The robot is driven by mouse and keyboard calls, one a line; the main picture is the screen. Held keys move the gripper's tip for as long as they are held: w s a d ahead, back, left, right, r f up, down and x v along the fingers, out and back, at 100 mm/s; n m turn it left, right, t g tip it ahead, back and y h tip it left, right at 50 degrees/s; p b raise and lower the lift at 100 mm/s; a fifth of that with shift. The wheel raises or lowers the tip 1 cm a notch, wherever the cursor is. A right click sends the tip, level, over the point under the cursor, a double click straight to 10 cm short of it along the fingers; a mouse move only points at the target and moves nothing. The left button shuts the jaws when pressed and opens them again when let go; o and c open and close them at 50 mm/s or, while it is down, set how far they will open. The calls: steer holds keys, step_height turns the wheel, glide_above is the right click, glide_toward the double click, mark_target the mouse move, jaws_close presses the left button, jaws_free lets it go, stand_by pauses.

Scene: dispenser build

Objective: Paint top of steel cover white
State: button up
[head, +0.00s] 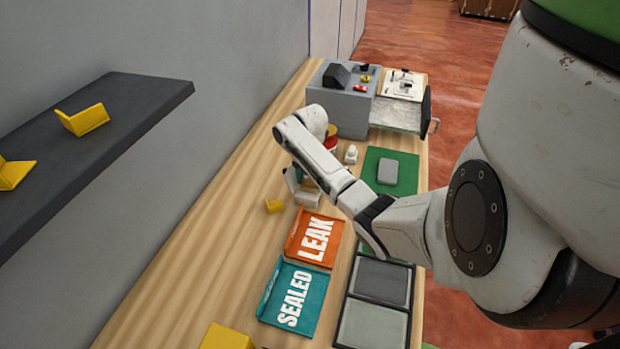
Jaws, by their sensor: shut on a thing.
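A grey rounded block (387,172), which looks like the steel cover, lies flat on a green mat (408,158) right of my forearm. Its top is plain grey, with no white on it. My gripper (303,190) is left of the mat, low over the wooden table and partly hidden behind my forearm. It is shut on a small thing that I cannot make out. A small white item (351,155) stands just left of the mat. A red and yellow item (331,141) shows partly behind my arm.
An orange LEAK tray (300,228) and a teal SEALED tray (271,300) lie in front. Dark-framed grey panels (368,325) are beside them. A grey machine (341,108) stands at the back. A dark shelf (90,125) with yellow brackets juts from the left wall.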

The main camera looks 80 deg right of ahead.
steer(key=shift+f+b, duration=0.3)
steer(key=shift+f, duration=0.2)
stand_by(0.3)
stand_by(0.4)
steer(key=o, duration=1.1)
steer(key=shift+c, duration=0.2)
steer(key=shift+w+r, duration=0.1)
steer(key=shift+c, duration=1)
steer(key=shift+o, duration=0.4)
steer(key=shift+w+r, duration=0.1)
